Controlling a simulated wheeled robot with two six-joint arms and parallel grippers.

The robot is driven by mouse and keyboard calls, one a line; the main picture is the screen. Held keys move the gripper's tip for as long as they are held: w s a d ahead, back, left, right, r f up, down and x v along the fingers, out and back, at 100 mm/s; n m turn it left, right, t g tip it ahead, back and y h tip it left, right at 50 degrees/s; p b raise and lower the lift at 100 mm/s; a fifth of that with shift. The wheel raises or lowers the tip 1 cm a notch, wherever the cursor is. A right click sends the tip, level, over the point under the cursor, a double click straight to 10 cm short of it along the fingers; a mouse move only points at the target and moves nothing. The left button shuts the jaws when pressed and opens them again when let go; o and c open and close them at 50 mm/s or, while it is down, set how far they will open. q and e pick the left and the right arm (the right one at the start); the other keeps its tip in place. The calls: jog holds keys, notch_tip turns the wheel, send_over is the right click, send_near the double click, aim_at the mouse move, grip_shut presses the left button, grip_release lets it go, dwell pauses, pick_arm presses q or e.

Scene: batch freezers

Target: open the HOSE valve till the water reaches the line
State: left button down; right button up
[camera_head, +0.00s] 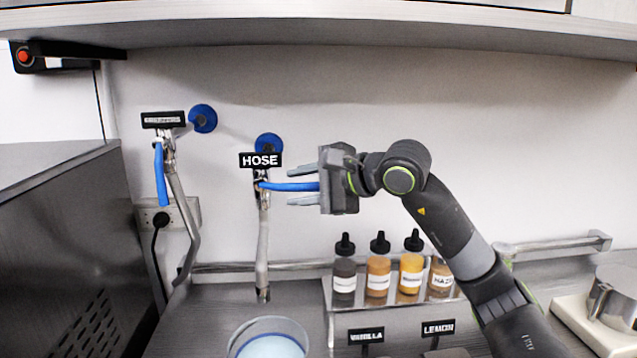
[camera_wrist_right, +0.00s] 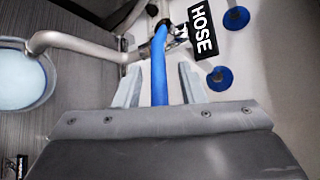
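The HOSE valve has a black HOSE sign (camera_head: 261,160) above it and a long blue handle (camera_head: 290,186) pointing right, roughly level. My right gripper (camera_head: 303,188) is open, with one finger above and one below the handle. The right wrist view shows the blue handle (camera_wrist_right: 159,78) between the two fingers (camera_wrist_right: 161,84), with a gap on each side. A metal spout (camera_head: 262,250) hangs from the valve over a clear round container (camera_head: 238,338) holding pale blue water (camera_head: 270,347). I see no stream; the fill line cannot be made out clearly. My left gripper is not in view.
A second valve with a blue handle (camera_head: 161,175) hanging down is at the left; its sign is hard to read. Several sauce bottles (camera_head: 378,270) stand in a rack below my right arm. A shelf (camera_head: 330,30) runs overhead, and a metal machine (camera_head: 60,250) stands left.

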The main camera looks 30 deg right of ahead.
jog(key=b+v, duration=0.2)
jog(key=v, duration=0.3)
jog(key=shift+s+d+b, duration=0.25)
jog(key=shift+s+b, duration=0.1)
jog(key=b+v, duration=0.9)
jog(key=v, duration=0.2)
jog(key=shift+s+r, duration=0.2)
jog(key=shift+s, duration=0.05)
dwell(1.2)
